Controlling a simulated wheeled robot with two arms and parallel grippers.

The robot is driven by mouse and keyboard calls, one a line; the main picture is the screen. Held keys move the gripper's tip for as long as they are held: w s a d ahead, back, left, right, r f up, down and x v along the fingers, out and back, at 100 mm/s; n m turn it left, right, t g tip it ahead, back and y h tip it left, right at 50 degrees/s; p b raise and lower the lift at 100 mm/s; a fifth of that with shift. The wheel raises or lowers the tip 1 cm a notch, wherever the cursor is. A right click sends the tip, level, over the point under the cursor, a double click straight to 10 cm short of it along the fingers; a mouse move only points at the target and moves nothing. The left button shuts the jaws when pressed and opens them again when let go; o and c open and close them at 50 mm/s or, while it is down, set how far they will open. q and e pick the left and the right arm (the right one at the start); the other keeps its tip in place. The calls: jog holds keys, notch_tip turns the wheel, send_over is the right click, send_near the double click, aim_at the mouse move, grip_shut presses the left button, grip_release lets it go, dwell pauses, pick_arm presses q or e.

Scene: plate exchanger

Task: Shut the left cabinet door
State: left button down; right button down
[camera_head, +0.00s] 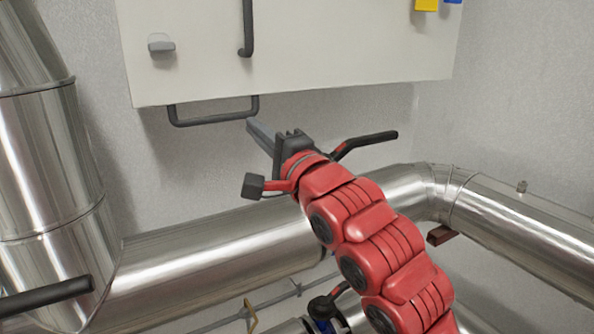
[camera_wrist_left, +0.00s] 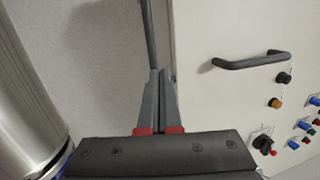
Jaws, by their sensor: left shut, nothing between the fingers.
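The white cabinet (camera_head: 330,50) fills the top of the head view, with a dark vertical handle (camera_head: 247,28) on its front. I cannot tell where the left door's edges are or how far it stands open. A dark bar-shaped handle (camera_head: 213,119) hangs below the cabinet's lower edge. My left gripper (camera_head: 258,130) is shut and empty, its tips close to the right end of that lower handle. Contact is not clear. In the left wrist view, the shut fingers (camera_wrist_left: 160,85) point along the cabinet's edge, beside the white panel (camera_wrist_left: 215,100) with a dark handle (camera_wrist_left: 250,61).
A large shiny vertical pipe (camera_head: 45,150) stands at the left, and a horizontal pipe (camera_head: 210,255) crosses below. A grey knob (camera_head: 161,44) sits on the cabinet front. Several coloured knobs (camera_wrist_left: 284,78) show on the panel. The wall below the cabinet is clear around the gripper.

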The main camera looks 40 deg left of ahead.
pick_arm(q)
jog(key=b+v, duration=0.1)
jog(key=v, duration=0.8)
jog(key=shift+s, duration=0.3)
jog(key=shift+d, duration=0.15)
